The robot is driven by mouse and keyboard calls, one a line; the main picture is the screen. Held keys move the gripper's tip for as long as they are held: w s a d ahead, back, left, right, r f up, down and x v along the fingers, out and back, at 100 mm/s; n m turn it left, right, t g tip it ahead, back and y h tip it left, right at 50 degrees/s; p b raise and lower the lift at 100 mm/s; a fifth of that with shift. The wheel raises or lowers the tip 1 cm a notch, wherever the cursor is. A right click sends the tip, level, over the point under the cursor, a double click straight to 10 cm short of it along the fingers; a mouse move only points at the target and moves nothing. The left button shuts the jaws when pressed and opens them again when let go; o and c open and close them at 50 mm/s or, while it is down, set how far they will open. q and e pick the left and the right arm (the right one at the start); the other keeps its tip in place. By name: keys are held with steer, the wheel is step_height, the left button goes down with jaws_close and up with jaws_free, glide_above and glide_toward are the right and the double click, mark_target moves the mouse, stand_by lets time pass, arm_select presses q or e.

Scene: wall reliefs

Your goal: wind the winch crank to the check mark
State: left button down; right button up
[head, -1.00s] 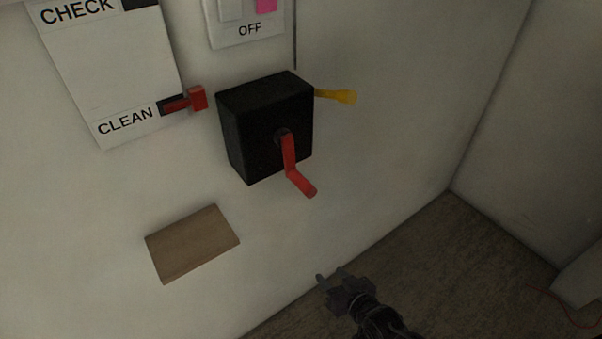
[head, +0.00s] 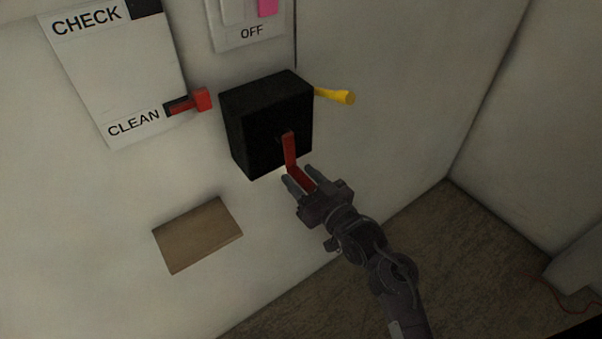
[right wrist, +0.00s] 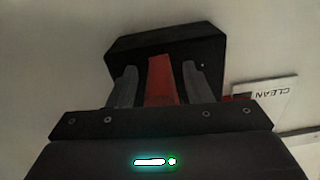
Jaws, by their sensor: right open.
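The black winch box (head: 262,120) is fixed to the white wall. Its red crank (head: 289,150) hangs down from the hub, with the handle sticking out toward me. My right gripper (head: 300,184) is at the handle, its open fingers on either side of it. In the right wrist view the red crank (right wrist: 160,80) lies between the two grey fingers (right wrist: 162,88), with small gaps, in front of the black box (right wrist: 165,44). The CHECK label (head: 87,20) is at the top of a white panel, at upper left. My left gripper is not in view.
A red lever (head: 190,102) sticks out beside the CLEAN label (head: 133,123), left of the box. A yellow handle (head: 337,96) projects at its right. A switch plate marked OFF (head: 250,32) is above. A brown wall plate (head: 198,236) is below left.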

steer(key=shift+w+a, duration=0.15)
steer(key=shift+w, duration=0.05)
jaws_close()
stand_by(0.5)
